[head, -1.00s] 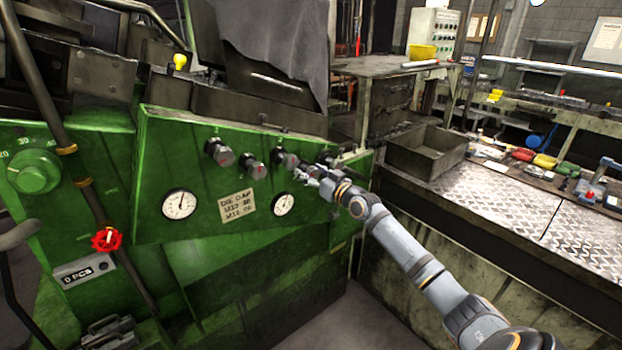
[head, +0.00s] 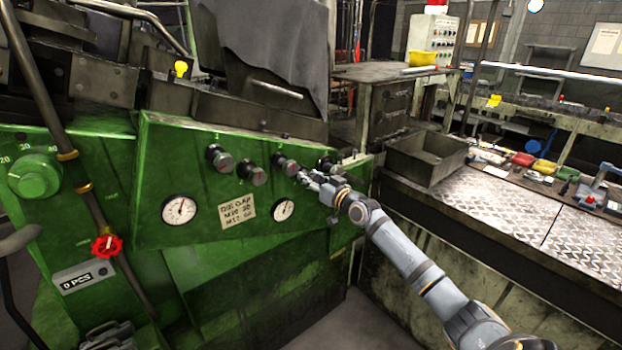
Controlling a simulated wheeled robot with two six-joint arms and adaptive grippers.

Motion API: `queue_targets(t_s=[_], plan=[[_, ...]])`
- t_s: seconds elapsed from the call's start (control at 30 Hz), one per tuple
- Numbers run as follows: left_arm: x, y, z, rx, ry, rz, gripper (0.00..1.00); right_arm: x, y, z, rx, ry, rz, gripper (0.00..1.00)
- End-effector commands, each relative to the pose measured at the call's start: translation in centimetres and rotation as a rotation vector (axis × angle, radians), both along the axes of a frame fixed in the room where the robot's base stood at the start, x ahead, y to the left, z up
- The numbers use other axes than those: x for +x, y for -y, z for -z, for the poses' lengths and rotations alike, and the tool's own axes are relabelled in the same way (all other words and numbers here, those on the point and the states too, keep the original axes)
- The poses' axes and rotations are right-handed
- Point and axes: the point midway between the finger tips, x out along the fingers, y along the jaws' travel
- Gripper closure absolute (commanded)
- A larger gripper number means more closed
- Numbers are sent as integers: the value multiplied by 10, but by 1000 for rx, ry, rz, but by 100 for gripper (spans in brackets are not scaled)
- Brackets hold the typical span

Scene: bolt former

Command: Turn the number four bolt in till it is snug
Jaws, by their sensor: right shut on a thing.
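A row of dark bolts with round heads sticks out of the green sloped panel (head: 150,165). The first bolt (head: 220,160), the second (head: 252,174) and the third (head: 286,164) show clearly. My left gripper is not in view.
Two round gauges, a left one (head: 180,210) and a right one (head: 283,210), sit below the bolts beside a label plate (head: 237,212). A red handwheel (head: 107,246) is at lower left. An open metal bin (head: 427,160) stands on the bench (head: 500,205) at right.

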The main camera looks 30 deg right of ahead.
Motion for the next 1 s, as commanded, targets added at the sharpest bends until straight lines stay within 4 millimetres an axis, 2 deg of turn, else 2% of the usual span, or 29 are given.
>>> queue_targets(t_s=[0.27, 1.0], plan=[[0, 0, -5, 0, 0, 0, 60, 0, 1, 0, 194, -15, 1, 92], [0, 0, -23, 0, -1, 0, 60, 0, 2, 1, 871, -71, 2, 92]])
